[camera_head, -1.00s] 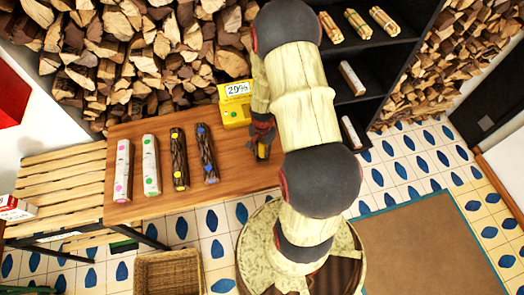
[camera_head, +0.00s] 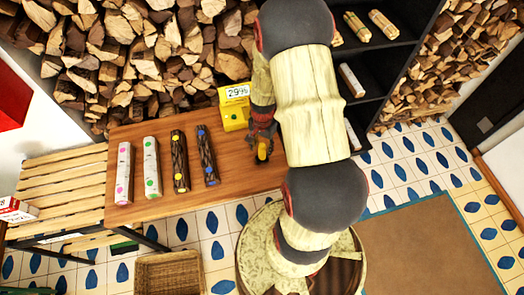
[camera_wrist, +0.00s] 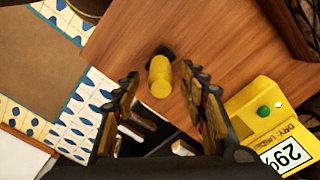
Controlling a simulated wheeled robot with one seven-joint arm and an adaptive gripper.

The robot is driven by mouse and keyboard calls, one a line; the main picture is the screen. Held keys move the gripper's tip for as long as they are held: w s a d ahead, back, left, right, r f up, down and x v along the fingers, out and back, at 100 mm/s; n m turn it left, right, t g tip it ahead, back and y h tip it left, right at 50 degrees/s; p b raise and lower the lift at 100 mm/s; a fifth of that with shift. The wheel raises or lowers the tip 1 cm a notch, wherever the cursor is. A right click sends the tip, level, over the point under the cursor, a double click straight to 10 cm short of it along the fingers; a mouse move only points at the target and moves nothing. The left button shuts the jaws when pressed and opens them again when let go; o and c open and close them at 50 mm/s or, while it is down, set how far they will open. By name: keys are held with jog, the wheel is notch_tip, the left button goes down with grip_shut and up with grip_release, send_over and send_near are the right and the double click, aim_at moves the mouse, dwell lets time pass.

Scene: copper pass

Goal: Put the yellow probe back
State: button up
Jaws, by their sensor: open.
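The yellow probe (camera_wrist: 160,78) is on the wooden table, a short yellow cylinder with a black end. In the wrist view it shows between the spread fingers of my gripper (camera_wrist: 161,74), apart from both; I cannot tell whether it stands or lies. In the head view the probe (camera_head: 262,150) shows just below my open gripper (camera_head: 263,132). The yellow meter (camera_head: 235,117), with a 29% display, stands behind and left of my gripper. The meter (camera_wrist: 268,118) is at the right in the wrist view, with a green button or light.
Several logs with coloured dots lie in a row on the table (camera_head: 140,212), two pale (camera_head: 151,168) and two dark (camera_head: 180,160). A black shelf (camera_head: 380,75) with bundles stands at the right. Stacked firewood fills the back. A wicker basket (camera_head: 170,272) is on the floor.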

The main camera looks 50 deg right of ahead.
notch_tip(320, 180, up, 6)
jog(key=shift+r+p, duration=0.15)
jog(key=shift+p, duration=0.15)
jog(key=w+a+r+n+t, duration=0.1)
jog(key=a+r+n, duration=0.3)
jog(key=r, duration=0.5)
jog(key=w+a+r+n+t, duration=0.1)
jog(key=w+a+r+n, duration=0.15)
jog(key=a+r, duration=0.55)
jog(key=s+a+r+n+t, duration=0.1)
jog(key=s+a+r+n, duration=0.3)
jog(key=r, duration=0.4)
jog(key=s+a+r+n+t, duration=0.2)
jog(key=s+a+r+n, duration=0.3)
jog(key=s+a+r, duration=0.1)
jog(key=shift+s+a+r, duration=0.35)
jog(key=shift+s+r, duration=0.15)
jog(key=shift+r, duration=0.35)
notch_tip(320, 180, down, 8)
jog(key=b, duration=0.8)
jog(key=shift+f+b, duration=0.25)
jog(key=shift+b, duration=0.05)
